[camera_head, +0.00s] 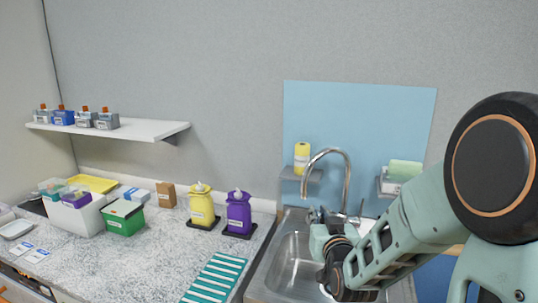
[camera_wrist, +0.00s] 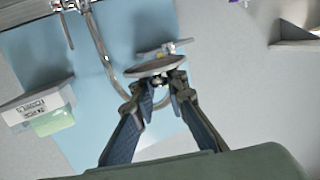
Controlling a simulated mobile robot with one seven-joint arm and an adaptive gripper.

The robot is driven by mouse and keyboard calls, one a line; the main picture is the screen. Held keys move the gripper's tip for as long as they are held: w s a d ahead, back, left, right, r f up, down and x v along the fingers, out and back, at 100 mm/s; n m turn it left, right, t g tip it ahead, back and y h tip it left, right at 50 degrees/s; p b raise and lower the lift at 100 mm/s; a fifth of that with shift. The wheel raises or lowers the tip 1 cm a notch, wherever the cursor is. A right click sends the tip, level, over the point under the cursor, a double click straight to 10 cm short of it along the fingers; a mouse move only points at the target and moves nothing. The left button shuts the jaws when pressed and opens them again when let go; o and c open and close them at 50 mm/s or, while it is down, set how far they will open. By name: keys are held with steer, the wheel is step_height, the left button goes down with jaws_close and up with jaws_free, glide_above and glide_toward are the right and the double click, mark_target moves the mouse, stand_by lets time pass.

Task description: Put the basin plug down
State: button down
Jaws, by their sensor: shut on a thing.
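The basin plug (camera_wrist: 156,66) shows in the wrist view as a grey round disc seen nearly edge-on, at my fingertips. My gripper (camera_wrist: 163,82) is shut on it, its two fingers converging just below the disc. In the head view my gripper (camera_head: 322,214) is over the back of the steel sink (camera_head: 288,262), close to the curved tap (camera_head: 348,180). The plug cannot be made out clearly there. My arm hides the right part of the sink.
Purple (camera_head: 238,212) and yellow (camera_head: 201,206) bottles stand on black trays left of the sink. A teal ribbed mat (camera_head: 215,278) lies on the counter. Small wall shelves hold a yellow bottle (camera_head: 302,157) and a green sponge (camera_head: 405,169).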

steer(key=shift+s+r+h+p, duration=0.15)
steer(key=shift+r+p, duration=0.5)
steer(key=shift+p, duration=0.4)
steer(key=shift+s+r+h+p, duration=0.15)
steer(key=shift+r+p, duration=0.45)
steer(key=shift+p, duration=0.4)
steer(key=shift+d+f, duration=0.1)
steer(key=shift+f, duration=0.05)
steer(key=shift+s+f, duration=0.2)
steer(key=shift+f, duration=0.9)
steer(key=shift+a+r, duration=0.1)
steer(key=shift+a, duration=0.1)
